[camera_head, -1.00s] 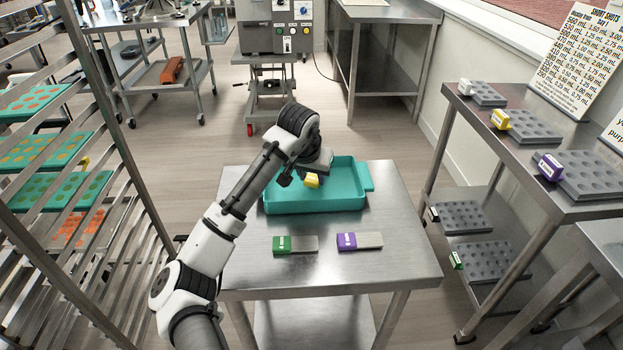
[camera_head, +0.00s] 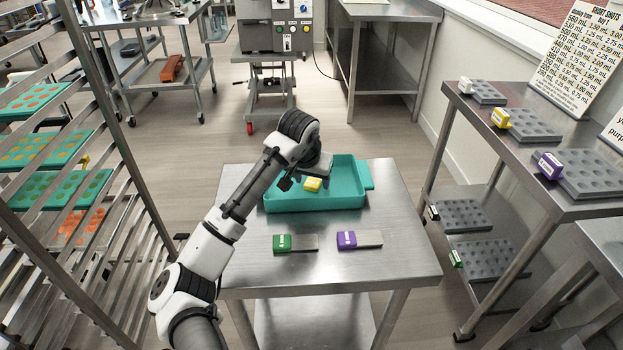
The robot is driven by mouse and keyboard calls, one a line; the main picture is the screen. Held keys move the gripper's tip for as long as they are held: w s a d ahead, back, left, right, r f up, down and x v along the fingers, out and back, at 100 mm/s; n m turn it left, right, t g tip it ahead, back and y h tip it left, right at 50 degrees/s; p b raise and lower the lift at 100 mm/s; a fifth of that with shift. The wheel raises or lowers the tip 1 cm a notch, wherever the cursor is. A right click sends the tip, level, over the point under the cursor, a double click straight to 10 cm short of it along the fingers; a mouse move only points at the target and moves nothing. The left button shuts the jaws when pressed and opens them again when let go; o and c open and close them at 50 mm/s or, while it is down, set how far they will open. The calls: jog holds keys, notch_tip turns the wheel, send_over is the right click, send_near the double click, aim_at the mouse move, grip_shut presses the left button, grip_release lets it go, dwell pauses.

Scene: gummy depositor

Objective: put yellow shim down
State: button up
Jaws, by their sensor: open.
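The yellow shim (camera_head: 312,184) lies in the teal tray (camera_head: 330,202) on the steel table, with its yellow block end showing. The rest of it is hidden behind the tray's front wall or my gripper. My gripper (camera_head: 287,183) is open and hangs over the left part of the tray, just to the left of the yellow block. The fingers are small and partly hidden, and I see nothing held between them.
A green shim (camera_head: 283,242) and a purple shim (camera_head: 348,240) lie on the table (camera_head: 385,275) in front of the tray. A rack (camera_head: 95,140) stands close on the left. A side table (camera_head: 470,110) with grey moulds stands on the right. The table's front is clear.

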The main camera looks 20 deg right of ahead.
jog(key=v, duration=1.2)
jog(key=shift+b, duration=0.45)
